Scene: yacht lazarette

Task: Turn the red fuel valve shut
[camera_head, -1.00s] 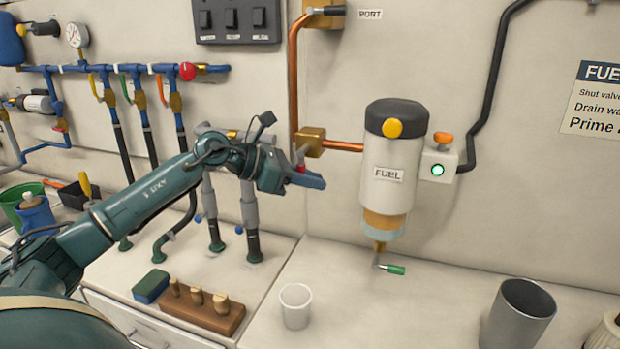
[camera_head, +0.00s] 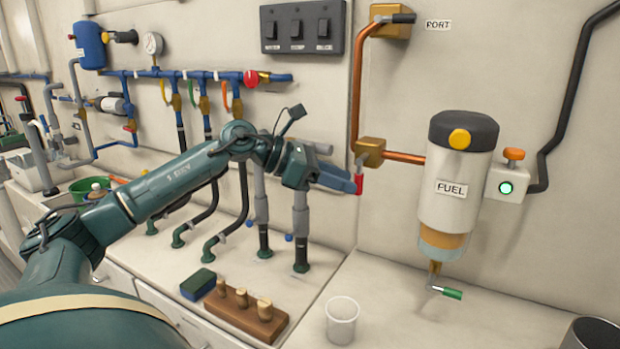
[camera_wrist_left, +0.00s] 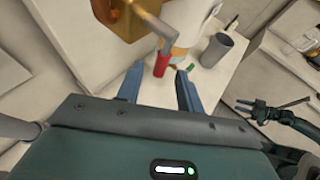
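The fuel valve is a brass block (camera_head: 370,152) on the copper pipe, with a grey lever hanging down to a red grip (camera_head: 359,184). My left gripper (camera_head: 345,182) is beside the red grip, at its left in the head view. In the left wrist view the red grip (camera_wrist_left: 163,62) lies just ahead of the gap between the two blue fingers (camera_wrist_left: 158,82). The fingers are apart and hold nothing. My right gripper (camera_wrist_left: 243,107) shows small in the left wrist view, away from the valve, its tips apart.
The white fuel filter (camera_head: 446,195) hangs right of the valve, with a green-handled drain (camera_head: 446,292) below. A clear cup (camera_head: 342,318) and a wooden block with pegs (camera_head: 240,310) stand on the counter. Grey-sleeved hoses (camera_head: 300,225) rise below my left gripper.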

